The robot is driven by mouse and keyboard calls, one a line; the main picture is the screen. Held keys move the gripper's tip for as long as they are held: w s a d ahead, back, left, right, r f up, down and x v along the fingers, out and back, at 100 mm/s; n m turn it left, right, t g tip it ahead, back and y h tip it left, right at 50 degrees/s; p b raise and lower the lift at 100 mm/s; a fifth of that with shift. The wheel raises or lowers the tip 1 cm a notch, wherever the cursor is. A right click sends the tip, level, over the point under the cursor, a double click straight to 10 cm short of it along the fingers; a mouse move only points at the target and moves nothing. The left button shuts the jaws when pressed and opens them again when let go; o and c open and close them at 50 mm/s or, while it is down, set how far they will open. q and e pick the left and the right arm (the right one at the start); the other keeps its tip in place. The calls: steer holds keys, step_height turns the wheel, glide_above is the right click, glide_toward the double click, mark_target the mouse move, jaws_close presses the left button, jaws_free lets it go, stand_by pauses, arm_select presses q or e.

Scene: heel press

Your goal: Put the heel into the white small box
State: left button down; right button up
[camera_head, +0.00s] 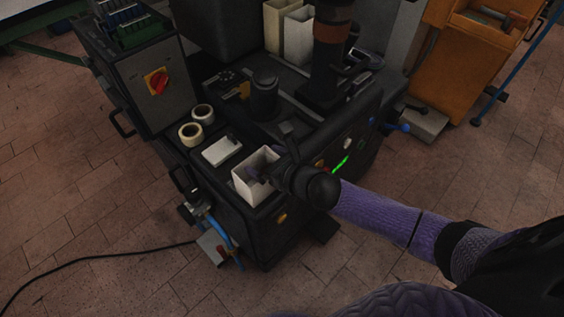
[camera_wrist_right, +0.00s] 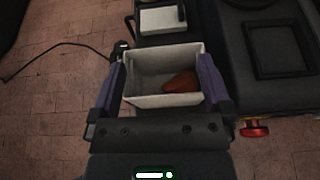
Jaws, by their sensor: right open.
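The white small box (camera_head: 242,188) stands open at the front left corner of the black machine; it also shows in the right wrist view (camera_wrist_right: 160,101). A reddish-brown heel (camera_wrist_right: 180,83) lies inside the box, on its floor towards the right. My right gripper (camera_head: 268,172) is at the box. In the right wrist view its purple fingers (camera_wrist_right: 164,62) are spread wide, one on each side of the box, with nothing held between them. I cannot tell whether the fingers touch the walls. In the head view the heel cannot be made out. My left gripper is not in view.
A flat white block (camera_head: 222,151) with a dark piece on it and two tape rolls (camera_head: 196,123) sit behind the box. A black cylinder (camera_head: 264,93) and the dark press column (camera_head: 332,45) rise further back. Tall cream bins (camera_head: 298,38) stand behind. The floor in front is mostly clear.

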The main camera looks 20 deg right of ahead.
steer(key=p+v, duration=0.3)
steer(key=v, duration=0.6)
steer(key=s+d+f+m+g+h, duration=0.35)
steer(key=s+f+m, duration=0.35)
steer(key=f+m, duration=0.3)
steer(key=s+d+f+m+g+h, duration=0.2)
steer(key=s+d+f+m, duration=0.3)
steer(key=f+m, duration=0.45)
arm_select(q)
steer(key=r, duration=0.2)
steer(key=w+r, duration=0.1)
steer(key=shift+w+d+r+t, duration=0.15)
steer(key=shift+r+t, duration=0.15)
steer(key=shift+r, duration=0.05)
arm_select(e)
steer(key=s+a+f+m+g, duration=0.2)
steer(key=s+f+m+g, duration=0.2)
steer(key=s+m, duration=0.5)
steer(key=s+a+f+m+g, duration=0.2)
steer(key=s+m, duration=0.7)
steer(key=s, duration=0.7)
step_height(320, 180, down, 2)
steer(key=shift+s+f+g, duration=0.15)
steer(key=shift+s+g, duration=0.1)
steer(key=shift+g, duration=0.6)
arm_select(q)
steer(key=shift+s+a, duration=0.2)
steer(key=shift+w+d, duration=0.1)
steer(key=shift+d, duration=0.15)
